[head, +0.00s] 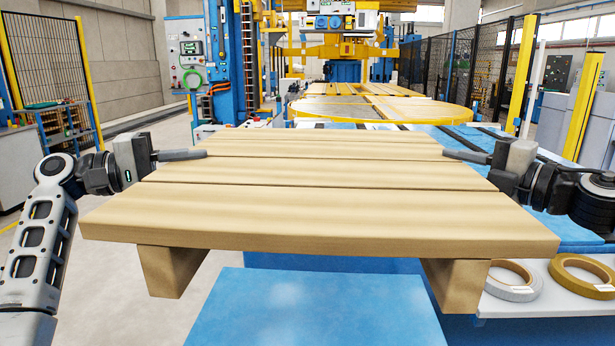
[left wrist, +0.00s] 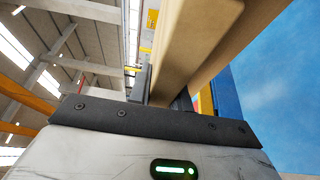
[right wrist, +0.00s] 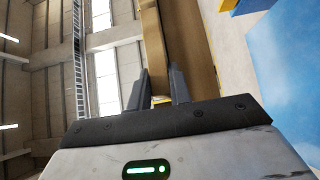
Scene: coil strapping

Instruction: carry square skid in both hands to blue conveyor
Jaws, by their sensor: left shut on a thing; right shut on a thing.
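The square skid (head: 320,212) is a pale wooden pallet of wide planks on block runners. It is held up level across the middle of the head view. My left gripper (head: 205,154) is shut on its left edge, and a plank edge (left wrist: 195,45) sits between the fingers in the left wrist view. My right gripper (head: 447,155) is shut on its right edge, and the wood (right wrist: 155,50) shows between the fingers in the right wrist view. The blue conveyor (head: 480,140) shows behind and to the right of the skid; the skid hides part of it.
A blue surface (head: 315,310) lies below the skid's near edge. A white shelf (head: 525,302) at the lower right holds a grey tape roll (head: 515,278) and a tan one (head: 583,275). A round yellow-rimmed turntable (head: 380,110) stands beyond. Fences flank both sides; bare floor shows at left.

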